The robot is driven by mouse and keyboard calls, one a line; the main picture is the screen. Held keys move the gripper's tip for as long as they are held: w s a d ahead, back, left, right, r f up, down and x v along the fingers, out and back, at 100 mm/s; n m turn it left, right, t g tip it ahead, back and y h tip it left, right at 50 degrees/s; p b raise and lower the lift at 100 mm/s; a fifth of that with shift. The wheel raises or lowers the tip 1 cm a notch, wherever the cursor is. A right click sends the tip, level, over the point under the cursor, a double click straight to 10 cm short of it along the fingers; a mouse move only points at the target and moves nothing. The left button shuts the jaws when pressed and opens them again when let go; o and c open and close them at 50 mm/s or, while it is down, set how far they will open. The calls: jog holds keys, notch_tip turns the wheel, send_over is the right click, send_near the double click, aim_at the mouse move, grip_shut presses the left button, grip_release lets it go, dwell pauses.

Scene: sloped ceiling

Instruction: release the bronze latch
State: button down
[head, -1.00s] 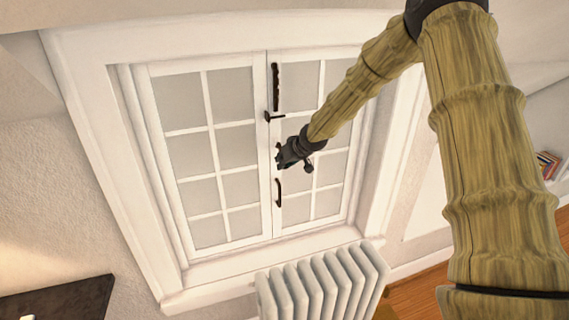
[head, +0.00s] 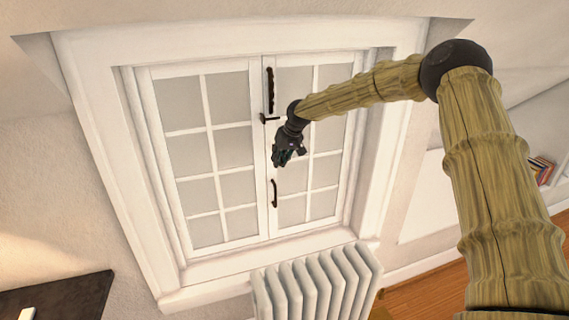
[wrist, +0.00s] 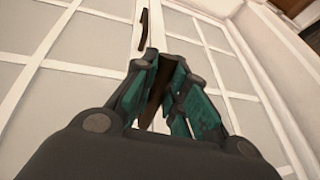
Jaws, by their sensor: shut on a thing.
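The white double window (head: 262,150) is shut, with dark bronze fittings along its centre seam. My gripper (head: 281,160) is in front of the seam, at mid height, pointing downward. In the wrist view my gripper (wrist: 160,110) is closed around a dark brown bar, which looks like the bronze latch (wrist: 164,88). The fingers and the gripper body hide most of that bar. In the head view the gripper covers it. A curved bronze handle (head: 274,193) sits below the gripper, and it also shows in the wrist view (wrist: 143,30).
A long dark bar (head: 270,88) is on the seam above my gripper, with a small dark hook (head: 269,119) under it. A white radiator (head: 315,282) stands below the sill. A dark tabletop (head: 60,297) is at lower left.

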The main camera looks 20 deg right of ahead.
jog(key=shift+d+r+g+p, duration=0.2)
jog(key=shift+r+g+p, duration=0.1)
jog(key=shift+r+g, duration=0.45)
jog(key=shift+g, duration=0.35)
jog(key=shift+a+r, duration=0.1)
jog(key=c, duration=1.4)
grip_release()
jog(key=shift+s, duration=0.1)
jog(key=v, duration=1.2)
jog(key=shift+w, duration=0.25)
